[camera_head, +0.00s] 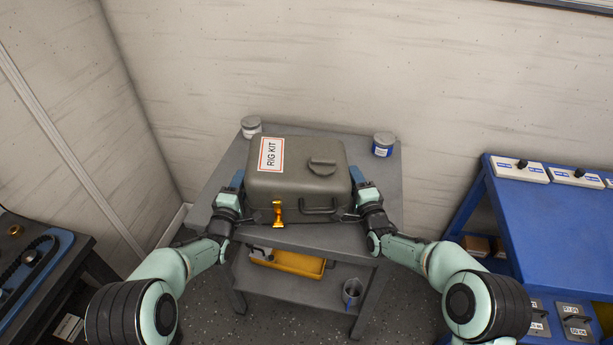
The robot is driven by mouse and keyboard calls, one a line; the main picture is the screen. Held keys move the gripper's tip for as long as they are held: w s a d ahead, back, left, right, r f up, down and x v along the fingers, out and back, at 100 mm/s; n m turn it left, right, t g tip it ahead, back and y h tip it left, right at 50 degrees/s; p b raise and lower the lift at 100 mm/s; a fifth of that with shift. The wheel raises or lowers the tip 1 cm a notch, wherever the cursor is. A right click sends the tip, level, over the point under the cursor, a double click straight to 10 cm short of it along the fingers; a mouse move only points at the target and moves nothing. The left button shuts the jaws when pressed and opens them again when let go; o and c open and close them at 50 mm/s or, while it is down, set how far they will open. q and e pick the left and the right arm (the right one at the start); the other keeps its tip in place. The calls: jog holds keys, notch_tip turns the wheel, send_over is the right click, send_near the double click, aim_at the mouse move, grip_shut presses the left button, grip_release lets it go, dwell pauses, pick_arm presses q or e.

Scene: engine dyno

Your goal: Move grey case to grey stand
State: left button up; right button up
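The grey case (295,186), labelled RIG KIT, sits flat on top of the grey stand (383,225), near its middle. Its handle and an orange-yellow latch face me. My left gripper (234,186) is at the case's left side and my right gripper (362,185) is at its right side. Both seem to touch or nearly touch the case. The fingertips are partly hidden by the case and the gripper bodies, so I cannot tell how far either is open. The underside of the case is hidden.
A white jar (250,127) and a blue-labelled jar (383,144) stand on the stand's back corners. A blue bench (545,220) is at right, a dark bench (70,270) at left. Walls close the back.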

jog(key=shift+s, duration=0.15)
jog(key=s, duration=0.4)
jog(key=s+d, duration=0.1)
jog(key=s, duration=0.2)
jog(key=s+d, duration=0.1)
jog(key=s, duration=0.3)
jog(key=shift+s+d, duration=0.1)
jog(key=shift+s, duration=0.2)
pick_arm(q)
jog(key=v, duration=1.1)
jog(key=shift+s, duration=0.25)
